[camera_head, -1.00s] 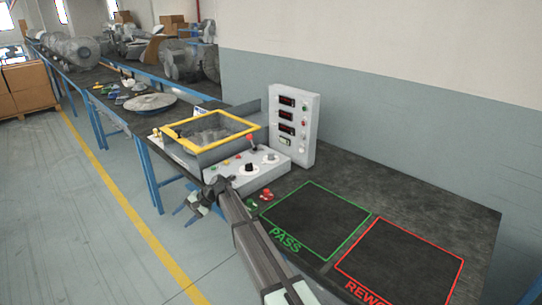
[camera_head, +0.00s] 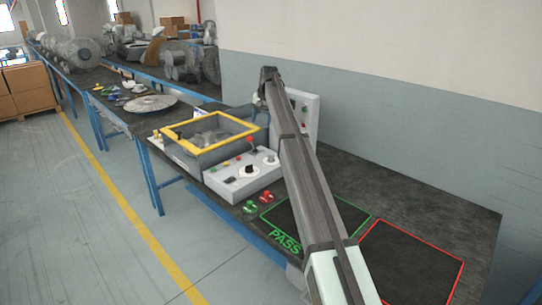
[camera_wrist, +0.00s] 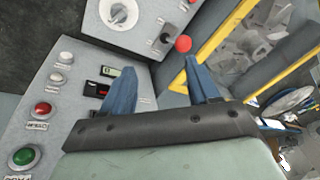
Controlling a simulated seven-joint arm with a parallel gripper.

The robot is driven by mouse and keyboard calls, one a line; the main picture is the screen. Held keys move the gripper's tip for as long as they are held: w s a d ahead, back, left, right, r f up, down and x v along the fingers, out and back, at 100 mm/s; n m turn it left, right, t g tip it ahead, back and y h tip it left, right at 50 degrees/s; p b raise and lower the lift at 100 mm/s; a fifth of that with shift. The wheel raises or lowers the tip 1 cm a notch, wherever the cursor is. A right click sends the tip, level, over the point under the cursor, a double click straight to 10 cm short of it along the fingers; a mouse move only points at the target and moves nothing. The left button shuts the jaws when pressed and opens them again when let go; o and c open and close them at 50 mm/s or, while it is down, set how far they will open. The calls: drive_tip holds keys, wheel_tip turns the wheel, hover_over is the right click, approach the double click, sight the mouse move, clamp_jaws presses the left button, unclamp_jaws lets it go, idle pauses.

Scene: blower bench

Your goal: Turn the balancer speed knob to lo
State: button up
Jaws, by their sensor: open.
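The control box (camera_head: 228,182) at the front of the yellow-rimmed balancer carries two dial knobs. One has a black knob (camera_head: 250,169); the other is a paler knob (camera_head: 271,160) nearer the display panel. I cannot read which is the speed knob, nor its lo mark. In the wrist view a white dial with a pale knob (camera_wrist: 118,14) shows at the top, cut by the frame edge. My gripper (camera_wrist: 160,72) is open and empty, its blue fingers apart from the knob, with the display panel behind them. In the head view its fingers are hidden beyond my arm.
A red-ball lever (camera_wrist: 183,43) stands close beyond my fingertips. The display panel (camera_head: 307,112) stands upright, partly behind my arm. Its green button (camera_wrist: 23,156) and red button (camera_wrist: 43,109) show at left. The yellow-rimmed bin (camera_head: 248,127) is beside the box. Green and red squares mark the bench.

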drive_tip(key=s+d+f+g+h, duration=0.1)
drive_tip(key=d+f+g+h, duration=0.1)
drive_tip(key=d+f, duration=0.15)
approach(271, 158)
drive_tip(key=f, duration=0.2)
drive_tip(key=w+f, duration=0.1)
drive_tip(key=f, duration=0.5)
drive_tip(key=shift+w+d+f, duration=0.1)
drive_tip(key=shift+w+f, duration=0.05)
drive_tip(key=shift+f, duration=0.1)
drive_tip(key=c, duration=1)
